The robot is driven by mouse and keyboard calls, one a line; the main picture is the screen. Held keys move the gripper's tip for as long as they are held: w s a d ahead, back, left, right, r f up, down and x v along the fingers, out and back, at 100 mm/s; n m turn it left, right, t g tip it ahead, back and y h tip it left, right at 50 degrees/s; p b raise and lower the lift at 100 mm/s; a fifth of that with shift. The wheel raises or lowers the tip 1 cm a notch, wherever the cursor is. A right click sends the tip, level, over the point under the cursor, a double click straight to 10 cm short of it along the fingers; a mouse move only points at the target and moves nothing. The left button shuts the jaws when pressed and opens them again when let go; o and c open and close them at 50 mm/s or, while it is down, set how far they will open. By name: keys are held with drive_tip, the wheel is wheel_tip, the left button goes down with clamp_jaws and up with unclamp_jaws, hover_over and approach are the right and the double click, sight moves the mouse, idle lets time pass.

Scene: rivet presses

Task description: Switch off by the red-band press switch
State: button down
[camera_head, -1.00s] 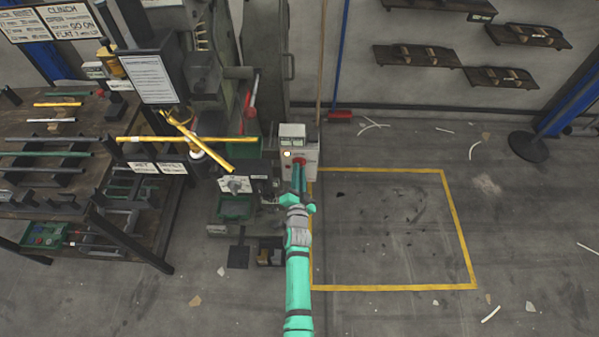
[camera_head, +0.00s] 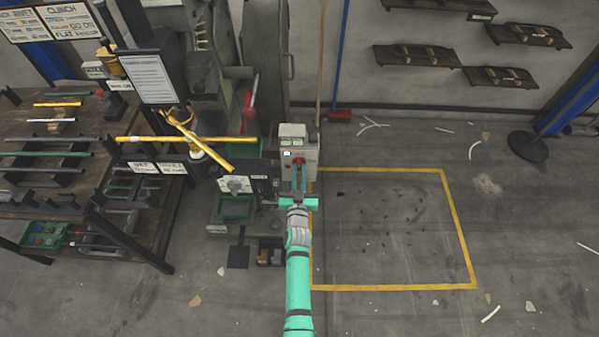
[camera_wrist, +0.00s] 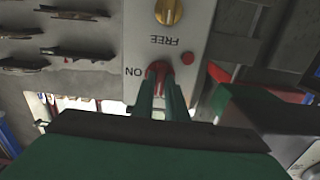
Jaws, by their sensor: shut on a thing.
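A pale grey switch box (camera_head: 311,158) stands at the right side of the press, with a red switch knob (camera_head: 298,161) on its front. My gripper (camera_head: 299,168) reaches the box from the front, and its fingers are shut on the knob. In the wrist view the red knob (camera_wrist: 158,69) shows between my two green fingertips (camera_wrist: 160,82), beside the word ON. The word FREE, a small red button (camera_wrist: 187,58) and a brass-coloured knob (camera_wrist: 168,11) are on the same panel. The fingers hide part of the red knob. Its exact angle is hard to tell.
The press (camera_head: 205,75) and a dark rack of rods (camera_head: 70,150) stand to the left. Yellow rods (camera_head: 185,139) cross in front of the press. A yellow-outlined floor area (camera_head: 390,230) to the right is clear except for small debris.

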drive_tip(key=shift+s+d, duration=0.1)
drive_tip(key=shift+d, duration=0.05)
idle(0.4)
drive_tip(key=c, duration=1.9)
unclamp_jaws()
drive_tip(key=shift+c, duration=0.2)
drive_tip(key=shift+o, duration=0.9)
drive_tip(key=shift+w, duration=0.2)
drive_tip(key=s, duration=1.1)
drive_tip(key=shift+a, duration=0.3)
drive_tip(key=shift+w+f, duration=0.1)
